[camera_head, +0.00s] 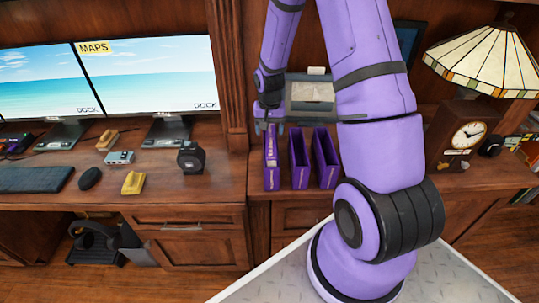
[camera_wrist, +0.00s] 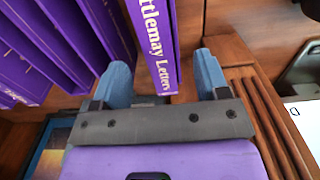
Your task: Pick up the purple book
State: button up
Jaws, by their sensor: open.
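A purple book (camera_wrist: 158,40) with pale lettering ending in "ttlemay Letters" on its spine shows in the wrist view. Its lower end lies between the two blue fingertips of my gripper (camera_wrist: 160,80), which is open. A gap shows on each side of the spine; I cannot tell how deep the book sits between the fingers. In the head view, the leftmost purple upright item (camera_head: 271,165) stands on the wooden desk, with my gripper (camera_head: 266,117) at its top. Part of that top is hidden by the gripper.
Two more purple upright items (camera_head: 299,165) (camera_head: 325,160) stand close to the right, apart from the first. A wooden upright (camera_head: 230,70) rises to the left. A grey device (camera_head: 311,95) is behind. A clock (camera_head: 467,135) and lamp (camera_head: 485,60) stand at right.

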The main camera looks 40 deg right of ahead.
aim_at(271, 140)
jog(key=shift+d+f, duration=0.15)
jog(key=shift+f, duration=1.25)
jog(key=shift+d+f, duration=0.1)
jog(key=shift+f, duration=1.3)
grip_shut()
